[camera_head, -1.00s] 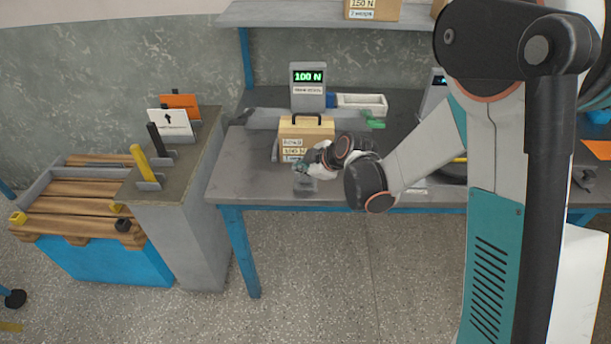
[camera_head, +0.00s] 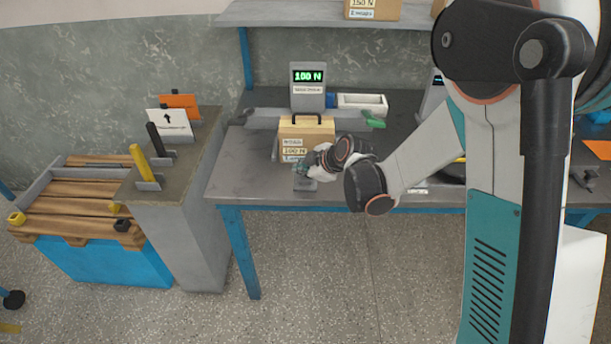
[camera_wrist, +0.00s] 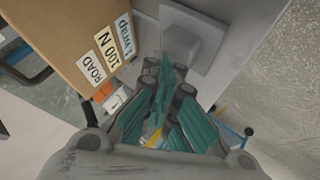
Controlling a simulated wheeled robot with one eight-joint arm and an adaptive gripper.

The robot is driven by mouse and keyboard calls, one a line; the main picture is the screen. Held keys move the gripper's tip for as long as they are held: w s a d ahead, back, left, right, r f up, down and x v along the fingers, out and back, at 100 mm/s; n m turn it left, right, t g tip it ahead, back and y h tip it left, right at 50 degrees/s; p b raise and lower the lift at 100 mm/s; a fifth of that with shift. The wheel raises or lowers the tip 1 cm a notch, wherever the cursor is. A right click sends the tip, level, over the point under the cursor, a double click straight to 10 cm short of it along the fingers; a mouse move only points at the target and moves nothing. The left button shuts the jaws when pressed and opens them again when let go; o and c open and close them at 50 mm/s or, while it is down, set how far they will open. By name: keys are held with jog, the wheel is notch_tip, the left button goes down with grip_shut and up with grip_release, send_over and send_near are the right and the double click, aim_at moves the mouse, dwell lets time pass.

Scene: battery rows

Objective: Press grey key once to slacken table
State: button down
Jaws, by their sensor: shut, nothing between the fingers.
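The grey key (camera_wrist: 184,42) is a raised square on a pale grey plate in the wrist view. In the head view, its plate (camera_head: 304,184) sits on the bench in front of a cardboard box. My gripper (camera_wrist: 168,54) is shut and empty, its green fingertips at the key's near left edge. I cannot tell whether they touch it. In the head view my gripper (camera_head: 303,172) is low over the plate and hides part of it. A display (camera_head: 308,77) behind the box reads 100 N in green.
The cardboard box (camera_head: 307,130), labelled ROAD, 100 N and 1 wrap (camera_wrist: 70,30), stands close beside my gripper. A white tray (camera_head: 362,104) and green handle (camera_head: 376,123) lie behind to the right. The bench (camera_head: 240,180) is clear left of the box.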

aim_at(304, 178)
jog(key=shift+f+b, duration=0.35)
jog(key=shift+f, duration=0.1)
dwell(0.3)
jog(key=shift+r, duration=0.15)
jog(key=shift+r+p, duration=0.9)
jog(key=shift+r, duration=0.3)
jog(key=shift+r+p, duration=1.65)
jog(key=shift+r, duration=0.85)
